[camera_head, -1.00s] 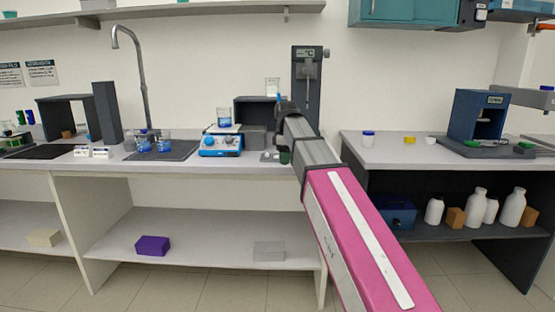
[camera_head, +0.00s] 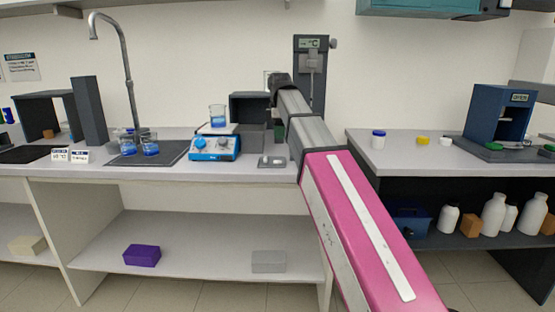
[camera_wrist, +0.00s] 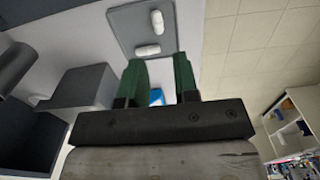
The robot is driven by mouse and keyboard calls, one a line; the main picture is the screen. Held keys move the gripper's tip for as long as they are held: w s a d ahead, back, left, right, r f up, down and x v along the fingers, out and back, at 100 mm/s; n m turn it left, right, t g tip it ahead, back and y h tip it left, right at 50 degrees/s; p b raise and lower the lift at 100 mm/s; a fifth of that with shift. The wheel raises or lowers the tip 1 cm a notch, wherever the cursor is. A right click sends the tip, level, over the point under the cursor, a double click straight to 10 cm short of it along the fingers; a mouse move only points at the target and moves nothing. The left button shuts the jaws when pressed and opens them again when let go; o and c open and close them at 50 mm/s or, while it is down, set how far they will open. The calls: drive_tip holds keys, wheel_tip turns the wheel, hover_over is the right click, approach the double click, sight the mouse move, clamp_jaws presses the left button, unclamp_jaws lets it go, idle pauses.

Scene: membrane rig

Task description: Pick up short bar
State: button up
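Two small white bars lie apart on a grey tray (camera_wrist: 128,28) in the wrist view, one upper bar (camera_wrist: 157,21) and one lower bar (camera_wrist: 148,50). They look close in length, so I cannot tell which is the short bar. My gripper (camera_wrist: 160,72) has two green fingers held apart, with no bar between them. The bars lie beyond the fingertips, off the fingers. In the head view the tray (camera_head: 272,165) lies on the bench beside my arm, and the bars are tiny there. My gripper is mostly hidden behind my arm in that view.
A blue hotplate (camera_head: 215,150) with a beaker (camera_head: 217,115) stands left of the tray. A dark grey box (camera_head: 248,108) and a tall stand with a display (camera_head: 310,75) are behind. Beakers (camera_head: 150,146) stand on a dark mat further left.

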sight(278, 163)
drive_tip(key=shift+w+a+f, duration=0.1)
drive_tip(key=shift+w+f, duration=0.05)
drive_tip(key=shift+f, duration=2.6)
drive_tip(key=shift+w+a+f, duration=0.1)
drive_tip(key=shift+f, duration=2.6)
clamp_jaws()
